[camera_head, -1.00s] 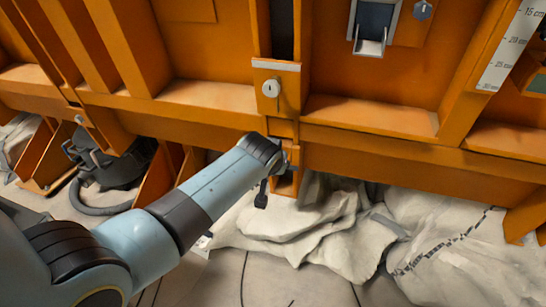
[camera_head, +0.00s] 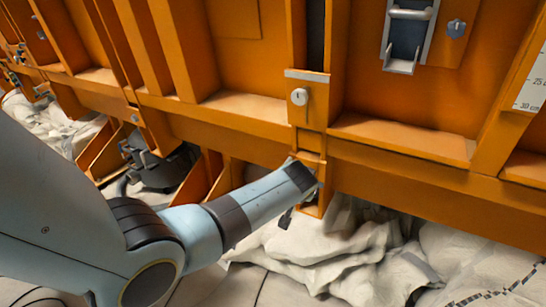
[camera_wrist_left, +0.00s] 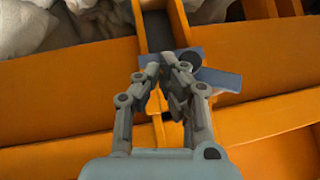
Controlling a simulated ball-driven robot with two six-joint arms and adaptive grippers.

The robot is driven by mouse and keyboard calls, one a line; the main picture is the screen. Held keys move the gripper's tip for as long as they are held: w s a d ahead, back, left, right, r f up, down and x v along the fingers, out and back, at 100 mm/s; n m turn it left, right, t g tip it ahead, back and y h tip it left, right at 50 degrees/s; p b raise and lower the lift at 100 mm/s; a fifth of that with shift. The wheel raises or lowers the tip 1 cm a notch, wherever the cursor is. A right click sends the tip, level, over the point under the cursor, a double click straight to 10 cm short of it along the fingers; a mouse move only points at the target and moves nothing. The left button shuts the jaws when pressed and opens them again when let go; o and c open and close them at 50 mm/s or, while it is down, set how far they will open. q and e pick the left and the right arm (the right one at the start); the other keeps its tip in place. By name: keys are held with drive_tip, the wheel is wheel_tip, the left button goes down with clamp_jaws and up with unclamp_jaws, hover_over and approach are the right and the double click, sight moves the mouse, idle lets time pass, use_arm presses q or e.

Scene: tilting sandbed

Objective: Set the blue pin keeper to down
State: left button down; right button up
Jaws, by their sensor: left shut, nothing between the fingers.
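In the left wrist view a blue flat piece (camera_wrist_left: 221,80), which looks like the blue pin keeper, lies across the orange post with a dark round knob beside it. It sits at an angle, sloping down to the right; I cannot tell its setting. My left gripper (camera_wrist_left: 166,66) is shut and empty, its fingertips over or against the left part of the blue piece; contact is unclear. In the head view my left arm reaches the orange post below the ledge, and its wrist hides the keeper and the fingertips.
A grey latch (camera_head: 406,40) and a small blue-grey knob (camera_head: 456,28) are at the upper right. The orange ledge (camera_head: 400,140) runs across. Crumpled pale cloth (camera_head: 330,245) lies on the floor below.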

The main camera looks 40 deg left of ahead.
drive_tip(key=shift+d, duration=0.35)
drive_tip(key=shift+a, duration=0.15)
idle(0.8)
